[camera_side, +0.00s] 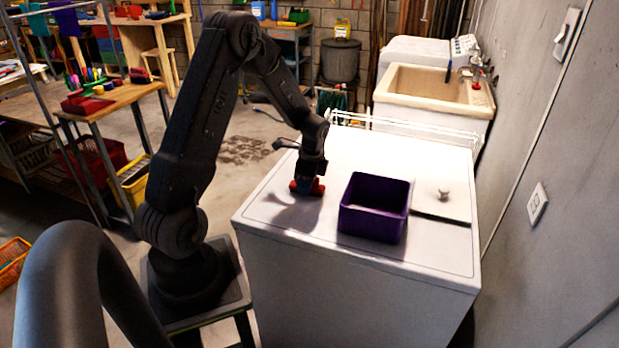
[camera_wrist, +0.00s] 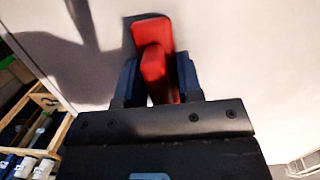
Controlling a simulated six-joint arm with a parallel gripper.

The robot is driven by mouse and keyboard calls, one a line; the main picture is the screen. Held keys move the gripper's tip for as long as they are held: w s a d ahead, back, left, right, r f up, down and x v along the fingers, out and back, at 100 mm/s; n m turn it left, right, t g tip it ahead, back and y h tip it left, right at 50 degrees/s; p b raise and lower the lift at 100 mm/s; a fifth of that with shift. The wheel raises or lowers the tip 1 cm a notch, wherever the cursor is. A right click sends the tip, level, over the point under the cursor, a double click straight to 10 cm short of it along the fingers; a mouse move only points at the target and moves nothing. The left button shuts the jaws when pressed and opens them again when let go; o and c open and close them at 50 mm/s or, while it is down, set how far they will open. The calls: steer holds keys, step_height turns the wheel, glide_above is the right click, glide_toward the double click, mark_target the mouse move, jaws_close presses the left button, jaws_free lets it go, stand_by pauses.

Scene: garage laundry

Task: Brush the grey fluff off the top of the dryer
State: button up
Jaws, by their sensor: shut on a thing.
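The white dryer (camera_side: 285,212) stands in front of my arm in the side view, and its pale top also fills much of the wrist view (camera_wrist: 230,45). My gripper (camera_side: 308,184) is low over the left part of the top. Its blue fingers (camera_wrist: 158,82) are shut on the handle of a red brush (camera_wrist: 152,35), one finger on each side. The brush also shows in the side view (camera_side: 319,188), at or just above the surface; I cannot tell whether it touches. Its bristles are hidden.
An open purple bin (camera_side: 372,222) stands on the dryer top, right of my gripper. A white wire rail (camera_side: 400,124) runs along the back edge. The front-left strip of the top is clear.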

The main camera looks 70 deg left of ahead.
steer(key=shift+s+d, duration=0.9)
steer(key=shift+s+d+r, duration=0.1)
steer(key=shift+s+r, duration=0.05)
step_height(320, 180, up, 8)
stand_by(0.4)
